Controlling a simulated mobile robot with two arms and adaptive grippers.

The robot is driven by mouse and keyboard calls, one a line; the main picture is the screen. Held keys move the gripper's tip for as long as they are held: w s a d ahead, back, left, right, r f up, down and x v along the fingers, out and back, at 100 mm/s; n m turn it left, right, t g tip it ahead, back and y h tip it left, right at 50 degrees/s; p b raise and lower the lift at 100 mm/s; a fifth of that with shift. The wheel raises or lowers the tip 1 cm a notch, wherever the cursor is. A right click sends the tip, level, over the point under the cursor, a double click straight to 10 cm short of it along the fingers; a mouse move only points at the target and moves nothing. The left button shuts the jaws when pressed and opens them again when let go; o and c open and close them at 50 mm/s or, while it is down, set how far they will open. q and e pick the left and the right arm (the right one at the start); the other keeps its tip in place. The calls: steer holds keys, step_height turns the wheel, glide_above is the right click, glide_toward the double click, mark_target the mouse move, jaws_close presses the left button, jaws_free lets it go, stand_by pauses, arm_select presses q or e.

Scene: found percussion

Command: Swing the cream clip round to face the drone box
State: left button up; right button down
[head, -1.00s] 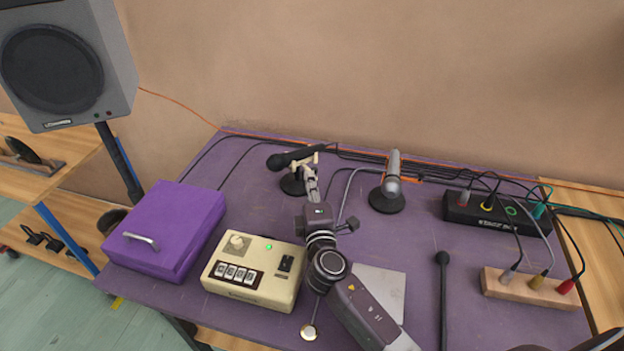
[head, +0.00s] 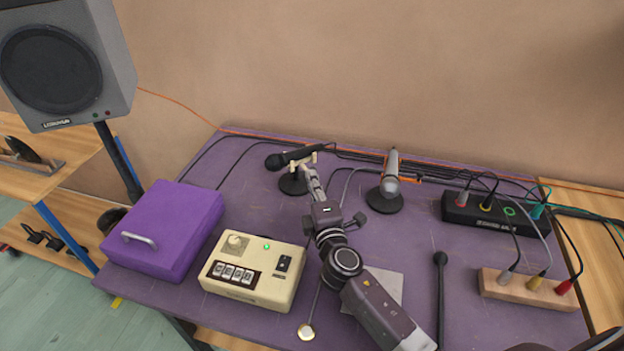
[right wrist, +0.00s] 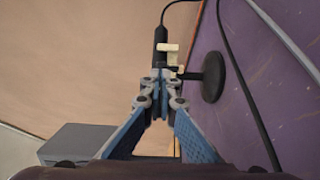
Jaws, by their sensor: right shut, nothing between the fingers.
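The cream clip (head: 293,166) sits on top of a round black stand (head: 291,184) at the back of the purple table and holds a black microphone (head: 289,158). The microphone's head points left. My right gripper (head: 306,171) is shut and empty, its fingertips right by the clip. In the right wrist view the shut fingertips (right wrist: 160,79) are just below the clip (right wrist: 168,52); whether they touch it I cannot tell. The cream drone box (head: 253,272), with a knob, green light and lettered keys, is at the front left. My left gripper is not in view.
A purple case (head: 165,229) lies left of the drone box. A silver microphone (head: 391,175) stands to the right of the clip. A black cable box (head: 495,213) and a wooden jack block (head: 527,288) are at the right. Cables run along the back.

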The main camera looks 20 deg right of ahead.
steer(key=shift+d+n+y, duration=0.3)
steer(key=shift+d+y, duration=0.05)
steer(key=shift+y, duration=0.15)
steer(key=shift+w+d, duration=0.1)
steer(key=shift+d, duration=0.15)
steer(key=w+d, duration=0.3)
steer(key=d, duration=0.2)
steer(key=shift+w+d+b, duration=0.2)
steer(key=shift+d+b, duration=0.05)
steer(key=shift+b, duration=0.05)
stand_by(0.6)
stand_by(0.4)
